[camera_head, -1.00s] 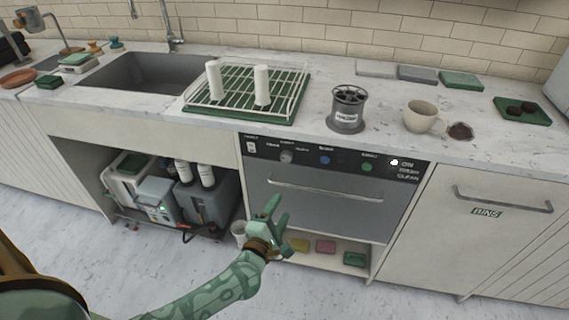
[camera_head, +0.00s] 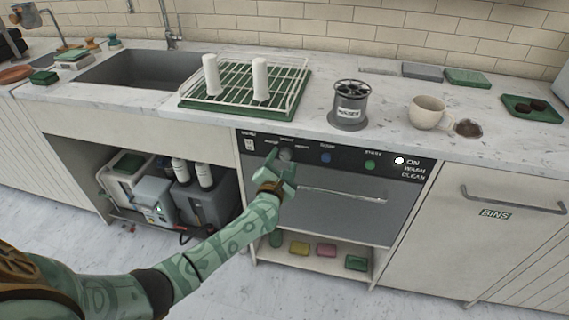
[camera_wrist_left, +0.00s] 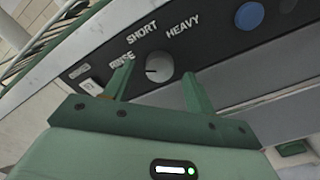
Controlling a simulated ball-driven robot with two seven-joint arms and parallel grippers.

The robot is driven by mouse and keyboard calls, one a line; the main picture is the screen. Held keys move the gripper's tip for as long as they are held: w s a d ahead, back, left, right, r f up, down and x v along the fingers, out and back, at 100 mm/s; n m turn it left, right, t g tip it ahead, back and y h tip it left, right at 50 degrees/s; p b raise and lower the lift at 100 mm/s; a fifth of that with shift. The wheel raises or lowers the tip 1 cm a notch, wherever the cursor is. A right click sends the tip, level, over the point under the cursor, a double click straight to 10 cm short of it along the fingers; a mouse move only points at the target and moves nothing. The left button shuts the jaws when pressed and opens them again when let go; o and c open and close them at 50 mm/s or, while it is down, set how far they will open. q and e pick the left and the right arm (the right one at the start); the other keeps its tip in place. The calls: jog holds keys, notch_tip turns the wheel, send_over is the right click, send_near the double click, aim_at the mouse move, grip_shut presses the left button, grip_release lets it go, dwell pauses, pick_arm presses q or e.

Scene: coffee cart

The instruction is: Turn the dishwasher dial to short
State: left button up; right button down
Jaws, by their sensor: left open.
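The dishwasher (camera_head: 350,205) is built in under the counter, with a black control strip (camera_head: 345,160). The grey round dial (camera_head: 286,154) is near the left of that strip. In the left wrist view the dial (camera_wrist_left: 159,67) has RINSE, SHORT and HEAVY around it, and its pale mark points left, roughly toward RINSE. My left gripper (camera_head: 281,163) is open in front of the dial. In the left wrist view its fingers (camera_wrist_left: 157,78) stand on either side of the dial; I cannot tell whether they touch it. My right gripper is not in view.
A white switch (camera_head: 249,145) is left of the dial; a blue button (camera_head: 325,158) and a green button (camera_head: 370,165) are to its right. The door handle (camera_head: 340,194) runs below. A dish rack (camera_head: 240,95) and a mug (camera_head: 427,112) stand on the counter above.

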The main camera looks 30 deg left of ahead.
pick_arm(q)
jog(key=shift+w+a, duration=0.15)
jog(key=shift+w, duration=0.35)
jog(key=shift+r, duration=0.1)
jog(key=c, duration=1)
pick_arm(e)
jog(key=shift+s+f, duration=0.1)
